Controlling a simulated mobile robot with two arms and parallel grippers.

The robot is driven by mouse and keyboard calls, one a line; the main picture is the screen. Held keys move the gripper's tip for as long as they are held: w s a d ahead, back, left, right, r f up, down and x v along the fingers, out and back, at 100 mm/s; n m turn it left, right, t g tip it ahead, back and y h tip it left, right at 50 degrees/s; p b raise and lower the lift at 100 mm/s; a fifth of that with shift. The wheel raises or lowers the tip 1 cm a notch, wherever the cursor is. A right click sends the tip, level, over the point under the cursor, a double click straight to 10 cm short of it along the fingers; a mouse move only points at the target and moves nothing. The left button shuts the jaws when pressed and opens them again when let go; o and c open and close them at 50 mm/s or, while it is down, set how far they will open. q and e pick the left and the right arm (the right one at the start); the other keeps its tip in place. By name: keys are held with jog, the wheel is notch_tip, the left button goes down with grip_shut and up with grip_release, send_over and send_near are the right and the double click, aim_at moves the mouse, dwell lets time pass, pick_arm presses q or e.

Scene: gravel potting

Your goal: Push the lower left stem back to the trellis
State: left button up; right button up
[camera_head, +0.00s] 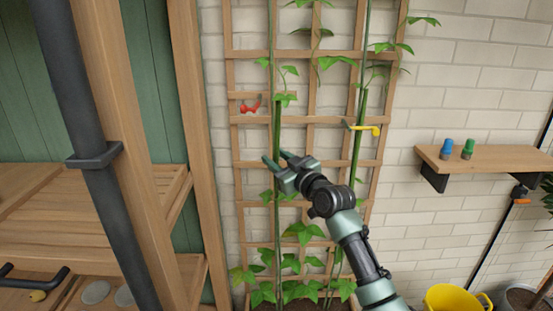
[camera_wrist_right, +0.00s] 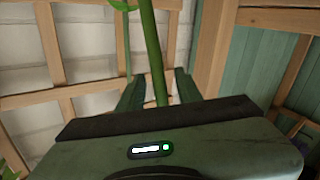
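The wooden trellis (camera_head: 312,140) stands against the white brick wall. The left green stem (camera_head: 277,125) climbs its left part, with leaves above and below. In the right wrist view this stem (camera_wrist_right: 151,45) runs between the two fingers, slightly tilted, with the trellis (camera_wrist_right: 52,45) behind it. In the right wrist view the gripper (camera_wrist_right: 158,90) is open, with gaps beside the stem. Whether the stem touches the trellis, I cannot tell. My left gripper is not in view.
A red clip (camera_head: 250,108) sits on the trellis left of the stem. A yellow clip (camera_head: 366,128) is at the right stem (camera_head: 358,140). A wall shelf (camera_head: 485,157) holds a blue and a green item. A wooden rack stands left, a yellow bucket (camera_head: 455,298) lower right.

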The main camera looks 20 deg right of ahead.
grip_shut()
dwell(1.4)
